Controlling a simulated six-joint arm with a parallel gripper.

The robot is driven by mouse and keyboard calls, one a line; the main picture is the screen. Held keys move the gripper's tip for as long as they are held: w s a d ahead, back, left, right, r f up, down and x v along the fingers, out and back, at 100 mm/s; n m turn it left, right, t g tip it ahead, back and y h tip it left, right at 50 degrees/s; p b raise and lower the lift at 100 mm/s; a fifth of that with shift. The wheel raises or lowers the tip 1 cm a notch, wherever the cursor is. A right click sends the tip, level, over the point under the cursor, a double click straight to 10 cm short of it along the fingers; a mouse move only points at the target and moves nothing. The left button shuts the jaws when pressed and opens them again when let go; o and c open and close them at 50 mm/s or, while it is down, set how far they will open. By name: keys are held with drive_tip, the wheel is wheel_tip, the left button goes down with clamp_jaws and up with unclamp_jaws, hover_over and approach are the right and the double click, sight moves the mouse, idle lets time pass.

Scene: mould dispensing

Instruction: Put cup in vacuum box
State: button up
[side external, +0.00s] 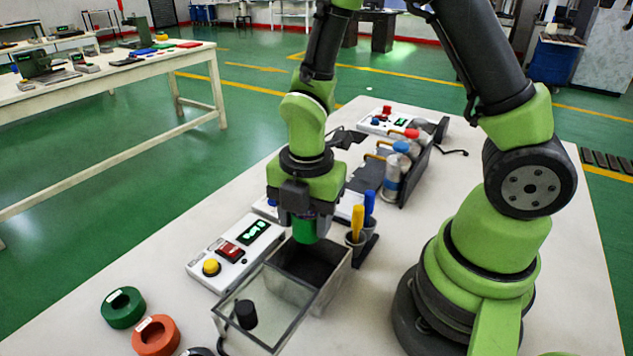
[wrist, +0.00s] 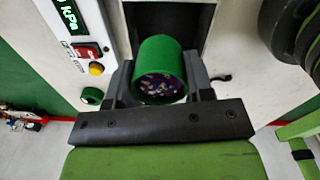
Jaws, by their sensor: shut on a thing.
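My gripper (side external: 305,222) points down and is shut on a green cup (side external: 304,234). In the wrist view the cup (wrist: 160,52) sits between both fingers (wrist: 160,78). Its open end faces the camera and shows a dark filling with coloured specks. The vacuum box (side external: 336,277) is an open-topped box with a dark inside. The cup is at or just above its back part; I cannot tell whether it is below the rim. In the wrist view the box's dark opening (wrist: 202,42) lies behind the cup. A clear lid (side external: 285,327) with a black knob (side external: 246,315) lies at the box's front.
A white control unit (side external: 207,258) with a lit display, red switch and yellow knob stands close left of the box. Yellow and blue handled tools (side external: 357,222) stand in holders at its back right. Green (side external: 122,318) and orange (side external: 143,343) rings lie front left. Bottles (side external: 392,180) stand behind.

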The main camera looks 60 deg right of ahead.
sight(308, 279)
drive_tip(key=shift+s+a+f+n, duration=0.2)
drive_tip(key=shift+s+a+n, duration=0.25)
drive_tip(key=shift+a+n, duration=0.2)
drive_tip(key=shift+f, duration=4.1)
drive_tip(key=shift+d+f, duration=0.1)
drive_tip(key=shift+f, duration=0.15)
drive_tip(key=o, duration=1)
drive_tip(key=shift+c, duration=0.2)
drive_tip(key=shift+r, duration=3.5)
